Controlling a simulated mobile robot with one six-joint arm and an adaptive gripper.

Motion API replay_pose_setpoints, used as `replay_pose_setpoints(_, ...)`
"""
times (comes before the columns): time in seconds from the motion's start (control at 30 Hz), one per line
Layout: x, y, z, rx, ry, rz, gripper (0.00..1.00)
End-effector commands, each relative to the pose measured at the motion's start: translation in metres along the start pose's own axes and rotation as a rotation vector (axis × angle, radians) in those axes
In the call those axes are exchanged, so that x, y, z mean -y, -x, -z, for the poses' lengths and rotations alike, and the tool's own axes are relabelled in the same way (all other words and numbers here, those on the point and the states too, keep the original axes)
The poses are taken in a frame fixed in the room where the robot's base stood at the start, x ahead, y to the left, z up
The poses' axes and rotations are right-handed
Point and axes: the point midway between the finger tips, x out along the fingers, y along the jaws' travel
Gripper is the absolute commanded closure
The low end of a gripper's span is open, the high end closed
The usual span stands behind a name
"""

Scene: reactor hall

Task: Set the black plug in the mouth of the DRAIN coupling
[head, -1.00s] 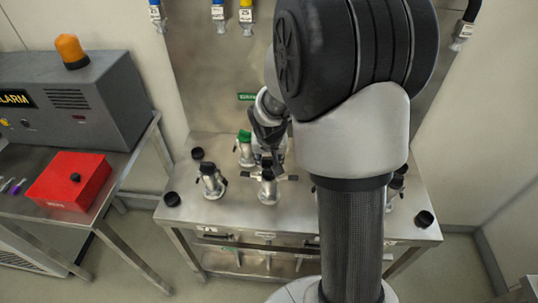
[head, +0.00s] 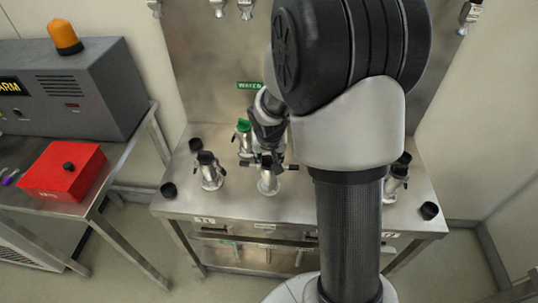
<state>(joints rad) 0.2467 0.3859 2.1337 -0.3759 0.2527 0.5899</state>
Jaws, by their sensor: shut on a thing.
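A metal coupling (head: 268,186) with side levers stands near the front middle of the steel bench. My gripper (head: 267,160) points down right above its mouth, shut on a small dark thing that looks like the black plug. The fingers and arm hide most of the plug, and I cannot tell whether it touches the mouth or sits in it. The front-edge labels are too small to read, so I cannot confirm which coupling is DRAIN.
A black-topped coupling (head: 210,172) stands left, a green-topped one (head: 243,138) behind, and another (head: 396,178) right, partly behind my arm. Loose black caps lie at the bench (head: 230,204) corners, one at front left (head: 168,190). A red box (head: 64,172) sits on the left table.

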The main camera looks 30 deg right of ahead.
Motion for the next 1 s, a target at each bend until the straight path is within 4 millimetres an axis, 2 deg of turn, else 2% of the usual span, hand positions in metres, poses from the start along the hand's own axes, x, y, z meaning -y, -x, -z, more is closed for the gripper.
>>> replay_pose_setpoints(0.43, 0.0001, -0.0002, 0.0001, -0.001, -0.001, 0.0, 0.95)
replay_pose_setpoints(0.47, 0.0001, -0.0002, 0.0001, -0.001, -0.001, 0.0, 0.63)
replay_pose_setpoints(0.8, 0.0, -0.0002, 0.0, 0.0, -0.001, 0.0, 0.41)
replay_pose_setpoints(1.0, 0.0, -0.0003, 0.0, 0.0, -0.001, 0.0, 0.41)
